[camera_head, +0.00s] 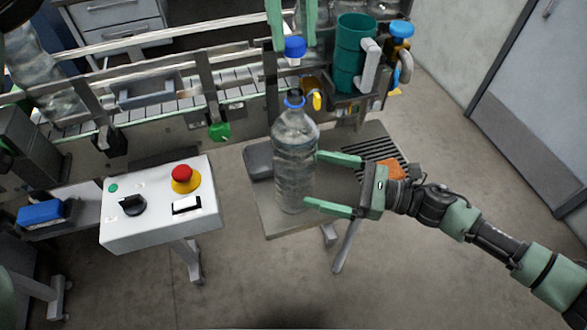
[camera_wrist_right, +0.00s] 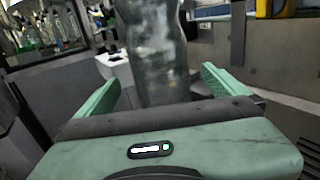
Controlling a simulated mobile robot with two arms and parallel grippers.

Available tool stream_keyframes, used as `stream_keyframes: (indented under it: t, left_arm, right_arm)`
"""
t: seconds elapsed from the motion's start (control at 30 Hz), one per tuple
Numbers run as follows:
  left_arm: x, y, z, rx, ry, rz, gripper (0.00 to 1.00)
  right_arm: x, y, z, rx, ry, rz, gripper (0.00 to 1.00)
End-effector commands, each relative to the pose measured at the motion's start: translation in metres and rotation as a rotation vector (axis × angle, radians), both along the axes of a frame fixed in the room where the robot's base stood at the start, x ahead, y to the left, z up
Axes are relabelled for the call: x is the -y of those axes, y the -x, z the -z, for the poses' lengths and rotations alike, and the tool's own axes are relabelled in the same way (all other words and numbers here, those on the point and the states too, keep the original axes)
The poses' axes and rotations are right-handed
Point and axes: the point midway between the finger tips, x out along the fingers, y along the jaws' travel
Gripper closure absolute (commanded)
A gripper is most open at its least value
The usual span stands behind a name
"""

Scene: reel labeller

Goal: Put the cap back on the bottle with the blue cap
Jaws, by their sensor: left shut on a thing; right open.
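The clear bottle (camera_head: 294,160) stands upright on a small grey side table (camera_head: 262,212), with a blue ring around its uncapped dark neck. My left gripper (camera_head: 293,44) comes down from the top of the head view, shut on the blue cap (camera_head: 294,47), above the bottle's mouth and apart from it. My right gripper (camera_head: 312,180) is open, its green fingers reaching from the right to the bottle's side. In the right wrist view the bottle (camera_wrist_right: 155,50) stands between the open fingers; I cannot tell whether either touches it.
A white control box (camera_head: 160,228) with a red button (camera_head: 181,173) stands at left. The conveyor (camera_head: 180,112) runs behind. A teal cylinder (camera_head: 352,55) and blue-knobbed valve (camera_head: 401,30) are behind right. A dark slotted grate (camera_head: 375,150) lies beside the bottle.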

Motion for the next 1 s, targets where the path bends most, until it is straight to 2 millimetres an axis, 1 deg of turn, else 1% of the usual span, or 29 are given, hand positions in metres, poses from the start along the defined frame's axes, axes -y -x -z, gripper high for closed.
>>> stream_keyframes:
  t: [0.03, 0.2, 0.3, 0.4, 0.6, 0.9, 0.93, 0.97, 1.0]
  left_arm:
    - [0.000, 0.000, 0.000, 0.000, 0.000, 0.000, 1.00]
    - [0.000, 0.000, 0.000, 0.000, 0.000, 0.000, 1.00]
    - [0.000, 0.000, 0.000, 0.000, 0.000, 0.000, 1.00]
    - [0.000, 0.000, 0.000, 0.000, 0.000, 0.000, 1.00]
    - [0.000, 0.000, 0.000, 0.000, 0.000, 0.000, 1.00]
    - [0.000, 0.000, 0.000, 0.000, 0.000, 0.000, 1.00]
    - [0.000, 0.000, 0.000, 0.000, 0.000, 0.000, 1.00]
    - [0.000, 0.000, 0.000, 0.000, 0.000, 0.000, 1.00]
    - [0.000, 0.000, 0.000, 0.000, 0.000, 0.000, 1.00]
  right_arm:
    - [-0.011, -0.003, -0.001, 0.002, -0.003, -0.001, 0.00]
    - [-0.043, -0.013, -0.001, 0.002, -0.003, -0.001, 0.00]
    - [-0.059, -0.017, -0.001, 0.002, -0.001, -0.001, 0.00]
    - [-0.071, -0.020, -0.001, 0.001, -0.002, 0.000, 0.00]
    - [-0.083, -0.024, 0.000, 0.000, 0.000, 0.000, 0.00]
    - [-0.084, -0.024, 0.000, -0.001, 0.001, 0.001, 0.00]
    - [-0.084, -0.024, 0.000, -0.001, 0.001, 0.001, 0.06]
    - [-0.084, -0.024, 0.000, -0.001, 0.001, 0.001, 0.14]
    - [-0.084, -0.024, 0.000, -0.001, 0.001, 0.001, 0.25]
